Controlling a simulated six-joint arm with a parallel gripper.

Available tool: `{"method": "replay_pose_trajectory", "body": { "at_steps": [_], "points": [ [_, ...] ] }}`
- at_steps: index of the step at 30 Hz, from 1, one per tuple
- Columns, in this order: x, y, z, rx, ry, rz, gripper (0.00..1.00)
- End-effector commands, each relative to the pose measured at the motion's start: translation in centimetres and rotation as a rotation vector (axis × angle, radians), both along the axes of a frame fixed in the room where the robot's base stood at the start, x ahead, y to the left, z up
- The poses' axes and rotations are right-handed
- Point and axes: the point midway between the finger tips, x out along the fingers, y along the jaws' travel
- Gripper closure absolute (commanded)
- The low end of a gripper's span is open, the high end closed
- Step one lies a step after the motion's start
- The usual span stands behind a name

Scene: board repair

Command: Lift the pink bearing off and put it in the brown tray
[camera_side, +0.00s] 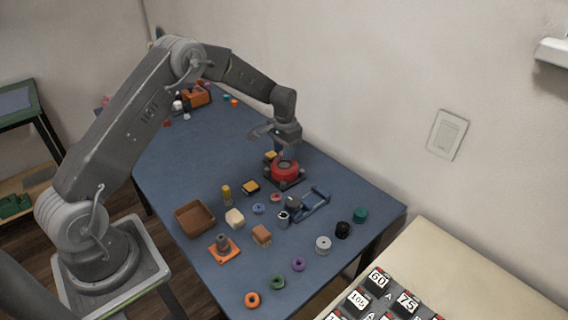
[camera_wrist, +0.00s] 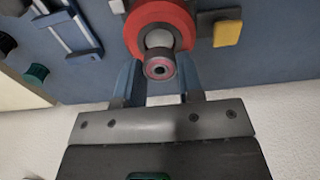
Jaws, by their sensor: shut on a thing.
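The pink bearing (camera_wrist: 159,68) shows in the wrist view as a small grey ring with a pinkish face, between the two blue fingers of my gripper (camera_wrist: 160,82). It lines up with the middle of a round red part (camera_wrist: 183,22); whether it still touches that part I cannot tell. In the side view my gripper (camera_side: 284,151) points down right above the red part (camera_side: 285,172), which sits on a dark base, and its fingers hide most of the bearing. The brown tray (camera_side: 178,222), an open square box, stands at the left edge of the table, apart from my gripper.
A yellow block (camera_wrist: 228,33) sits close beside the red part. A blue frame (camera_side: 313,204) lies to its right. Several small rings, blocks and cylinders are spread between the red part and the tray, including an orange plate with a grey post (camera_side: 223,249). A wall runs behind the table.

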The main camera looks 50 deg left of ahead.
Motion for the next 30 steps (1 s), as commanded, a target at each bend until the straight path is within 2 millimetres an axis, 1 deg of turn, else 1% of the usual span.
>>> {"method": "replay_pose_trajectory", "body": {
  "at_steps": [19,30],
  "points": [
    [0.0,0.0,2.5,0.001,-0.002,0.000,0.85],
    [0.0,0.0,2.9,0.000,-0.001,0.000,0.85]
  ]
}}
